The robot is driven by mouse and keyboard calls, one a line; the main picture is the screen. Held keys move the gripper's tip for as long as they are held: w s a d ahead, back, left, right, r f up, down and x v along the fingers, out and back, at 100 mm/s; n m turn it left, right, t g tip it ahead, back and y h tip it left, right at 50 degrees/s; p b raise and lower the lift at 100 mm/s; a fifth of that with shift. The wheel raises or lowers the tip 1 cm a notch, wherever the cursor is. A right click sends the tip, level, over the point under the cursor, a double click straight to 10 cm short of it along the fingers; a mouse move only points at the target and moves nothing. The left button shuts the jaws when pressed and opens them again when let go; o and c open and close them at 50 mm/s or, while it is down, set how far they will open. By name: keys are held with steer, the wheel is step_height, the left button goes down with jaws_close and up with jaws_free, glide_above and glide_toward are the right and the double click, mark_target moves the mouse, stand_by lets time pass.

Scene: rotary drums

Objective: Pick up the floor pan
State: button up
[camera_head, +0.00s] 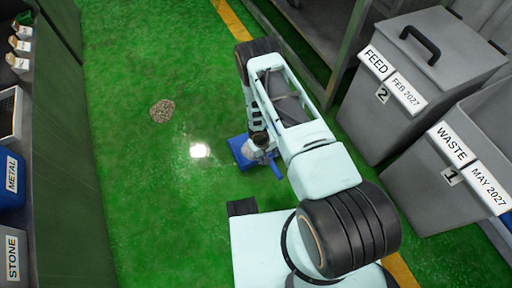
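A blue floor pan (237,149) lies on the green floor near the middle of the head camera view. My arm reaches over it and hides part of it. My gripper (262,158) is at the pan, pointing down, with a pale round part and dark parts just above it. Its fingers are too small and too covered to tell whether they are open or shut, or whether they touch the pan.
A pile of grey-brown grit (162,111) lies on the floor to the left. Two grey bins, FEED (425,62) and WASTE (440,190), stand at the right. A METAL bin (12,180) and a STONE label (13,256) are at the left edge. Floor between is clear.

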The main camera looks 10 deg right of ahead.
steer(key=f+b, duration=0.1)
steer(key=f, duration=0.1)
steer(key=d+f+b, duration=0.1)
steer(key=f, duration=0.2)
steer(key=w+f+b, duration=0.1)
steer(key=f+b, duration=0.1)
steer(key=shift+d+f, duration=0.15)
steer(key=shift+d, duration=0.15)
steer(key=shift+w, duration=0.1)
steer(key=shift+c, duration=0.5)
jaws_close()
